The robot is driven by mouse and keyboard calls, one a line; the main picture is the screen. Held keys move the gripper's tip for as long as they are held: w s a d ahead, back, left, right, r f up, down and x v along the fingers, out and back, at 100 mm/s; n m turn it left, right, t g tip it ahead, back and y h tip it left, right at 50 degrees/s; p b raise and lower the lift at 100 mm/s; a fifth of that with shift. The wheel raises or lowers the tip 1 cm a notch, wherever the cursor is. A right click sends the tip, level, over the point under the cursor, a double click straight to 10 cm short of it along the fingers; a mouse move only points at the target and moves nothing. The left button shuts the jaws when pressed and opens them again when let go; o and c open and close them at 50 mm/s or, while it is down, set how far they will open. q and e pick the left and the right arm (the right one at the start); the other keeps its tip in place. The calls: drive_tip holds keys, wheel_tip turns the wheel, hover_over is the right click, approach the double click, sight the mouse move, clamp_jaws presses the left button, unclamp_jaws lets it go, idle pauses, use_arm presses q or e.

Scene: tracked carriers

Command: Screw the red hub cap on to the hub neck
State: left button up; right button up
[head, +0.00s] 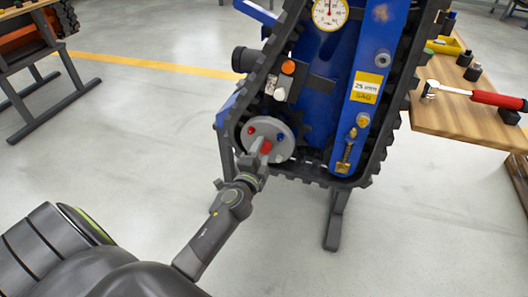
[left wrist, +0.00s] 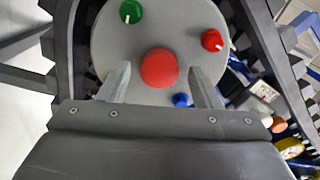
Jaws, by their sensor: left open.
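The large round red hub cap (left wrist: 159,68) sits near the middle of the grey hub disc (left wrist: 112,42) in the left wrist view. In the head view the cap (head: 265,147) shows on the disc (head: 258,155) just past my left gripper (head: 260,160). That gripper is open in the left wrist view (left wrist: 160,88), one finger to each side below the cap, with gaps between fingers and cap. The cap hides the hub neck, so I cannot tell how it is seated. My right gripper is not in view.
Small green (left wrist: 130,11), red (left wrist: 212,40) and blue (left wrist: 180,100) knobs stand on the disc around the cap. A black track (head: 310,178) surrounds the blue carrier frame (head: 370,90). A wooden bench (head: 450,115) with a red-handled tool (head: 490,98) is at right.

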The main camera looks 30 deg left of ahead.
use_arm(q)
drive_tip(key=n, duration=0.1)
drive_tip(key=n+b, duration=0.1)
drive_tip(key=n, duration=0.1)
drive_tip(key=shift+f+n+b, duration=0.25)
drive_tip(key=shift+n+b, duration=0.15)
drive_tip(key=shift+r+n, duration=0.2)
drive_tip(key=shift+n, duration=0.7)
drive_tip(key=n+b, duration=0.4)
drive_tip(key=n, duration=0.2)
drive_tip(key=shift+f+b, duration=0.2)
drive_tip(key=shift+b, duration=0.15)
drive_tip(key=n+b, duration=0.1)
drive_tip(key=n, duration=0.1)
drive_tip(key=shift+r+n, duration=0.1)
drive_tip(key=shift+n, duration=0.2)
drive_tip(key=shift+r+n, duration=0.15)
drive_tip(key=shift+n, duration=0.45)
drive_tip(key=shift+c, duration=0.5)
